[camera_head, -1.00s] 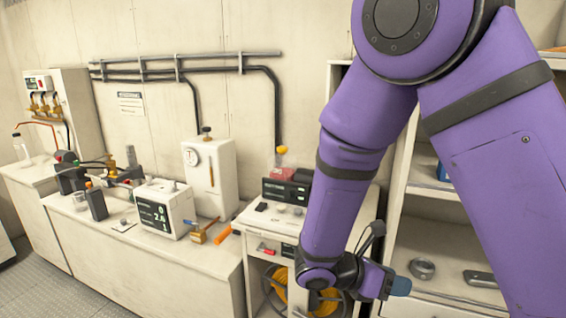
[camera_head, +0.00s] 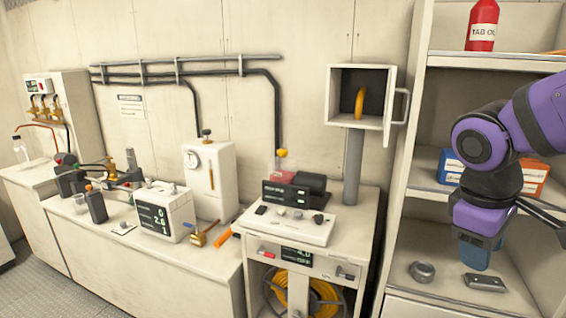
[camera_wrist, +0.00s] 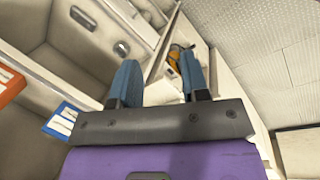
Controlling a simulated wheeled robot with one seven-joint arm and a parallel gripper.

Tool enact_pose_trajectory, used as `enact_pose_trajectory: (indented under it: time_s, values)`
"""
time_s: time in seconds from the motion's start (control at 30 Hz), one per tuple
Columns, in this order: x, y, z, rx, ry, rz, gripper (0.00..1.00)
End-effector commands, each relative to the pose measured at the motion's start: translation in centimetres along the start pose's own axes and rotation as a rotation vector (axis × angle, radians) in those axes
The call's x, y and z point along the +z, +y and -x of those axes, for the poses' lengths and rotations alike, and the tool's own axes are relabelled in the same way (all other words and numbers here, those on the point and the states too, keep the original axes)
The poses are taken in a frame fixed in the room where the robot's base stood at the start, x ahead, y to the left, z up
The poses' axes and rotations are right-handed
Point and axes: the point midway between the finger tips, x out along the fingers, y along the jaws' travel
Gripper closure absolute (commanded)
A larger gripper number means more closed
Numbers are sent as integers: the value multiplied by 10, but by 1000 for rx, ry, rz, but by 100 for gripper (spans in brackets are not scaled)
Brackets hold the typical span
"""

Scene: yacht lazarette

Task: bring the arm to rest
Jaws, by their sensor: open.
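My purple arm is folded in at the right side of the head view, in front of the shelf unit. My gripper (camera_head: 480,258) points down there, above the lower shelf. In the wrist view my gripper (camera_wrist: 160,80) shows two blue fingers set apart with nothing between them. The fingertips touch nothing that I can see.
The shelf unit (camera_head: 405,165) holds a red bottle (camera_head: 482,25), blue and orange boxes (camera_head: 452,167), a round metal piece (camera_head: 422,271) and a flat metal piece (camera_head: 485,282). An open wall box (camera_head: 341,97) holds a yellow item. Benches with instruments stand left; floor (camera_head: 60,285) is clear.

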Motion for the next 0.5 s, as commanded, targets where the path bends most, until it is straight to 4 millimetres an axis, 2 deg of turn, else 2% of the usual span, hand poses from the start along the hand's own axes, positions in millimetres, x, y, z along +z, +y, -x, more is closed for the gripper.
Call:
enact_pose_trajectory:
  time_s: [0.3, 0.5]
  values:
    - [39, -4, 46, -72, 307, -414, 58]
    - [54, -9, 64, -103, 435, -576, 58]
